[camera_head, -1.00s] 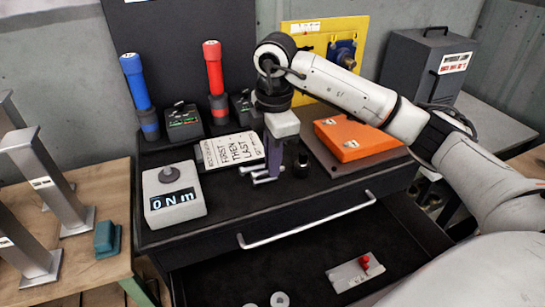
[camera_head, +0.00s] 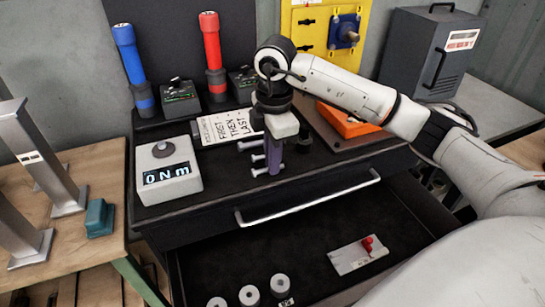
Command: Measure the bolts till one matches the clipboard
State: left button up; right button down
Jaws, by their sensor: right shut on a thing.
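My right gripper (camera_head: 275,168) hangs over the black bench top with its purple fingers down, near the front edge. It is shut, seemingly on the lowest of the silver bolts (camera_head: 258,172), whose head points left; the fingers hide much of it. Two other silver bolts (camera_head: 242,147) lie just to the left of the fingers. The clipboard (camera_head: 228,128) lies behind them and reads "FIRST THEN LAST". A white meter (camera_head: 168,172) with a knob stands to the left and reads "0 Nm". My left gripper is not in view.
A drawer (camera_head: 215,262) stands open below, holding three grey rings (camera_head: 249,295) and a white plate with a red switch (camera_head: 355,256). Blue (camera_head: 132,62) and red (camera_head: 211,52) torches stand behind. An orange case (camera_head: 345,122) lies right, behind my right arm.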

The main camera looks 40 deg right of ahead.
jog(key=c, duration=1.8)
grip_release()
jog(key=shift+o, duration=0.2)
notch_tip(320, 180, up, 10)
jog(key=shift+s+r+p, duration=0.2)
jog(key=shift+s+p, duration=0.05)
jog(key=shift+p, duration=0.15)
